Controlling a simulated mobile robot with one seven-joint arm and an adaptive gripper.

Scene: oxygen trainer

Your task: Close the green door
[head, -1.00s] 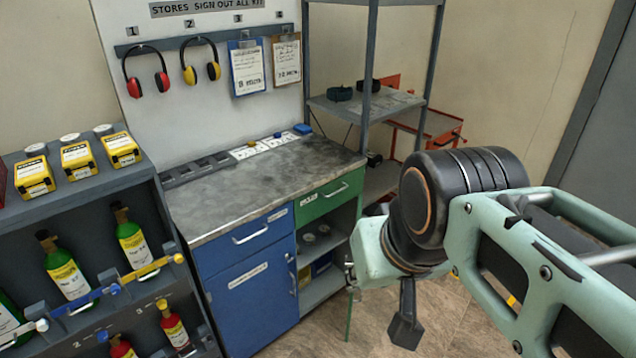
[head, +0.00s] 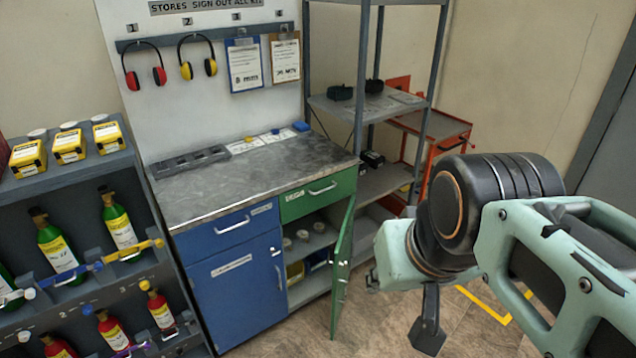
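The green door (head: 343,268) hangs open at the right side of the cabinet, below the green drawer (head: 318,194). It is swung outward, seen nearly edge-on, and the compartment behind it shows shelves with several small items. My gripper (head: 428,334) is at the lower middle right, pointing down, to the right of the door and apart from it in the picture. Only a dark part of it shows below my wrist, so I cannot tell whether it is open or shut.
The blue door (head: 238,292) and blue drawer (head: 228,226) are shut. A bottle rack (head: 75,185) stands at the left. A grey shelf unit (head: 385,180) and a red cart (head: 440,125) stand behind. Bare floor (head: 385,318) lies in front of the green door.

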